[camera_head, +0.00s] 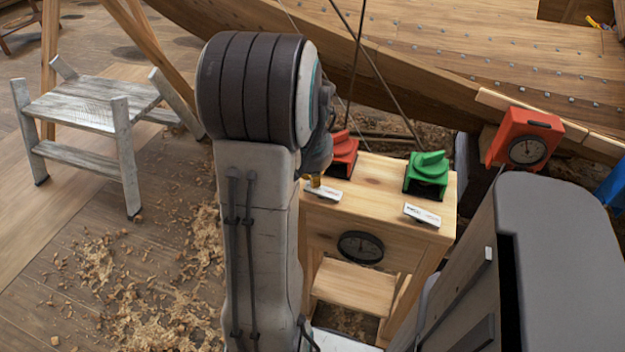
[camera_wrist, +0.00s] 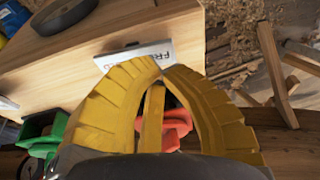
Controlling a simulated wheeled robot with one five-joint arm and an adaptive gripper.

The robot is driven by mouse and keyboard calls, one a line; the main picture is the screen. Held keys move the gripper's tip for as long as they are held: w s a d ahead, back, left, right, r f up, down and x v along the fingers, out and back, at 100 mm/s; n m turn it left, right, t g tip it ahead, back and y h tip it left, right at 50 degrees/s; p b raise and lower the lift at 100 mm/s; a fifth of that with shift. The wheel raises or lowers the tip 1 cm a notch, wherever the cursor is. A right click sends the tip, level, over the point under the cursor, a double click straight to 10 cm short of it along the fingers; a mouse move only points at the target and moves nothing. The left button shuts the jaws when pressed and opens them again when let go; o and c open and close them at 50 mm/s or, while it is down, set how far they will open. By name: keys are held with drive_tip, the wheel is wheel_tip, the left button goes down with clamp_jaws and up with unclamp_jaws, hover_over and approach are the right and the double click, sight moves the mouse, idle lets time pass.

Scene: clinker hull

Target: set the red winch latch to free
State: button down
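The red winch latch (camera_head: 343,152) sits on top of a wooden box at its back left, partly hidden behind my arm. In the wrist view, part of the red latch (camera_wrist: 178,122) shows between and behind my yellow fingers. Its white label (camera_head: 322,192) lies in front of it; the label (camera_wrist: 135,54) shows part of the word FREE in the wrist view. My gripper (camera_head: 316,182) is just above this label, in front of the red latch. Its fingertips (camera_wrist: 162,66) are drawn together with nothing seen held between them. The latch's exact setting is hidden.
A green latch (camera_head: 427,176) with its own label (camera_head: 422,215) stands to the right on the same wooden box (camera_head: 380,185). A dark dial (camera_head: 361,247) is on the front. A red gauge box (camera_head: 522,140) and the hull (camera_head: 460,70) are behind. A stool (camera_head: 95,110) stands left.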

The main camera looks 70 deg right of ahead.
drive_tip(key=shift+f, duration=0.7)
drive_tip(key=f+b, duration=0.1)
drive_tip(key=b, duration=0.2)
drive_tip(key=shift+w+f, duration=0.3)
drive_tip(key=shift+f, duration=0.1)
drive_tip(key=shift+r, duration=0.3)
drive_tip(key=shift+r+p, duration=0.15)
drive_tip(key=shift+p, duration=0.15)
drive_tip(key=shift+r+p, duration=0.5)
drive_tip(key=shift+r, duration=0.2)
drive_tip(key=shift+r, duration=0.1)
